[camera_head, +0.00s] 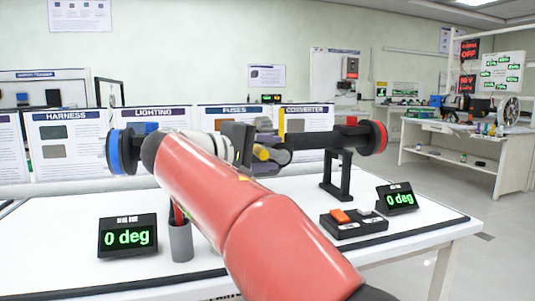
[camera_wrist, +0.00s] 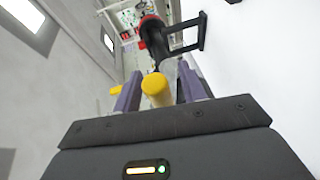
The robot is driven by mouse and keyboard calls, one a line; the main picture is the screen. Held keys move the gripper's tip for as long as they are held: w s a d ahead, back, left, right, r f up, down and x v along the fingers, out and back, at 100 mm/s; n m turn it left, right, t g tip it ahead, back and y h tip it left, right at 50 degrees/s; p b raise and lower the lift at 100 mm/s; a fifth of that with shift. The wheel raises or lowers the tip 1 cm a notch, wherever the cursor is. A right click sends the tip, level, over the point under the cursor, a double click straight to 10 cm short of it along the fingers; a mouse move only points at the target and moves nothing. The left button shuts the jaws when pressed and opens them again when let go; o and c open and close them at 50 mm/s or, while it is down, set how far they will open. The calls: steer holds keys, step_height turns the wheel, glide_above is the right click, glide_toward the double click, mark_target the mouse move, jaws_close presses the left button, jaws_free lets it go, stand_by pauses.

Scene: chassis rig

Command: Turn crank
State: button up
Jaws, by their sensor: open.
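The crank rig stands on the white table. Its black shaft (camera_head: 325,140) runs right to a red-rimmed disc (camera_head: 372,138); a blue-rimmed disc (camera_head: 115,152) shows at the left. A yellow crank handle (camera_head: 262,154) sits at my gripper (camera_head: 268,155), which hides much of the crank's middle. In the wrist view the yellow handle (camera_wrist: 157,88) points toward the camera between the two purple fingers (camera_wrist: 160,84). The fingers are open, with gaps visible on both sides of the handle. Two displays, left (camera_head: 128,236) and right (camera_head: 397,198), each read 0 deg.
A grey cup (camera_head: 181,241) stands by the left display. Sign panels (camera_head: 68,142) line the table's back. A yellow upright bar (camera_head: 281,123) rises close behind my gripper. The front right tabletop is clear.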

steer(key=shift+c, duration=0.3)
jaws_close()
steer(key=shift+r, duration=0.15)
